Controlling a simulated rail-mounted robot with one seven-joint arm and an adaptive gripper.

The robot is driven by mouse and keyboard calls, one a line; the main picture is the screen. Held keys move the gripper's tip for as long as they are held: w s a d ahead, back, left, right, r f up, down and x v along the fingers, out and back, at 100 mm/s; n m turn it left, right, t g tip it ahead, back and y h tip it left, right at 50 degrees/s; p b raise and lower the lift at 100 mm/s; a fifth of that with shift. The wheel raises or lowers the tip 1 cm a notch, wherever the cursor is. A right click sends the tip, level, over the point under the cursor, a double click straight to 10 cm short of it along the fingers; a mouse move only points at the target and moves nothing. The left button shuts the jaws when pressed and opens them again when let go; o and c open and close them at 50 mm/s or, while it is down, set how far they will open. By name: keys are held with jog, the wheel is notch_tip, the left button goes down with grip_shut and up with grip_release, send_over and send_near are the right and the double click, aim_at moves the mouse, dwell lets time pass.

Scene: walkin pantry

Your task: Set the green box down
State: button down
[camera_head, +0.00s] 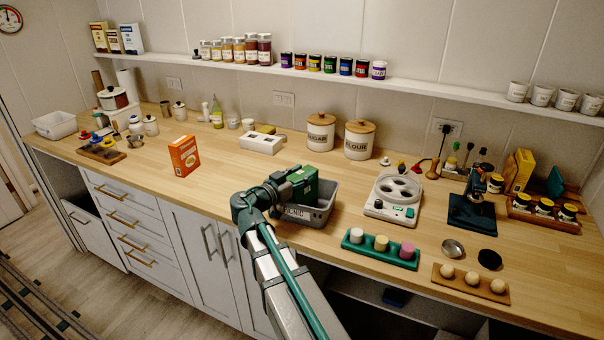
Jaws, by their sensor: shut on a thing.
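The green box (307,182) is at the grey bin in the middle of the counter, over or partly inside its opening. My gripper (293,184) reaches in from the left and is shut on the green box. My wrist and fingers hide the box's left side. I cannot tell whether the box touches the bin's floor or walls.
An orange box (184,156) stands on the counter to the left, with clear wood between it and the bin. A green tray (380,256) with three round pieces and a white appliance (393,197) are to the right. Sugar and flour canisters (358,140) stand behind.

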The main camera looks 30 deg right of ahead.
jog(key=shift+f+b, duration=0.15)
jog(key=shift+b, duration=0.15)
jog(key=c, duration=0.6)
grip_release()
jog(key=shift+r+p, duration=0.25)
jog(key=shift+p, duration=0.15)
jog(key=b+v, duration=0.3)
jog(key=v, duration=0.9)
jog(key=shift+f+b, duration=0.1)
jog(key=shift+b, duration=0.2)
